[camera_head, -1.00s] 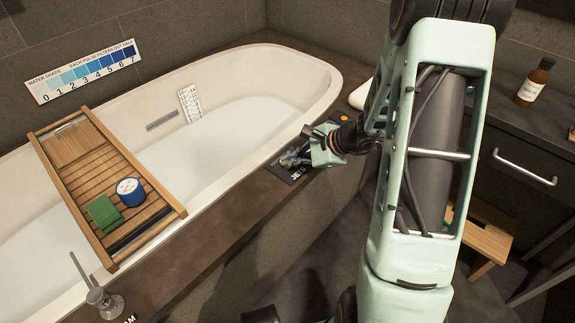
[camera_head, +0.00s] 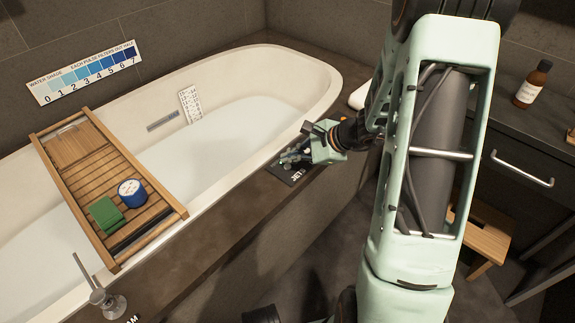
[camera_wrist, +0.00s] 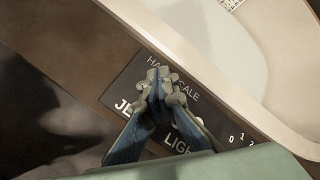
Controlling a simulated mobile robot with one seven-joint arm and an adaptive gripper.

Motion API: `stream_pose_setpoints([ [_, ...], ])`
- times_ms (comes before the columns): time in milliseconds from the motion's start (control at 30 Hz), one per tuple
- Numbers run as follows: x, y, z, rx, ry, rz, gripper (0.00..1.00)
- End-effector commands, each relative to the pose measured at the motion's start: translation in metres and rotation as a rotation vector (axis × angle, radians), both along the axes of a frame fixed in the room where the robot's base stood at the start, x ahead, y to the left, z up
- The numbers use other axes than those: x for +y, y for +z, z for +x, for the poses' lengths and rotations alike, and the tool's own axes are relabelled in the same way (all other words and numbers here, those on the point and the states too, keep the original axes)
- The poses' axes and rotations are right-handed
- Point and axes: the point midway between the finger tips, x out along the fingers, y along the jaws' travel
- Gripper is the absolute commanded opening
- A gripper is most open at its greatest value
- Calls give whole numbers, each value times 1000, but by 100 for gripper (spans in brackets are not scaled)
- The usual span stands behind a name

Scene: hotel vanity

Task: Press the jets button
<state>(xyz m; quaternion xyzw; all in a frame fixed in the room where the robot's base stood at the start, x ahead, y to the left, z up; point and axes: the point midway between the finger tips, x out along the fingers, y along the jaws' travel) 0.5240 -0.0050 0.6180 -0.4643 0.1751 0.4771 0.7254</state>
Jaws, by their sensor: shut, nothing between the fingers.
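The jets button itself is hidden behind the fingers. I cannot tell whether the fingertips touch the panel.
The white bathtub (camera_head: 315,70) lies beyond the ledge. A wooden bath tray (camera_head: 62,150) spans it, holding a green block (camera_head: 105,214) and a blue-and-white round container (camera_head: 131,193). A metal lever (camera_head: 95,285) stands at the lower left. A brown bottle (camera_head: 533,84) stands on the right counter.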

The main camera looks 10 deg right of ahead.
Motion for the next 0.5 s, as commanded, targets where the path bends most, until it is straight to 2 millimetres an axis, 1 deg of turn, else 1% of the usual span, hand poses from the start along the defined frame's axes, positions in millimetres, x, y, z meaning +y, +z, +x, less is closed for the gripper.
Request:
stream_pose_setpoints([
  [33, 0, 7, 0, -1, 0, 0, 0],
  [300, 0, 34, 0, -1, 0, 0, 0],
  [400, 0, 44, 0, -1, 0, 0, 0],
  [500, 0, 48, 0, -1, 1, 0, 0],
])
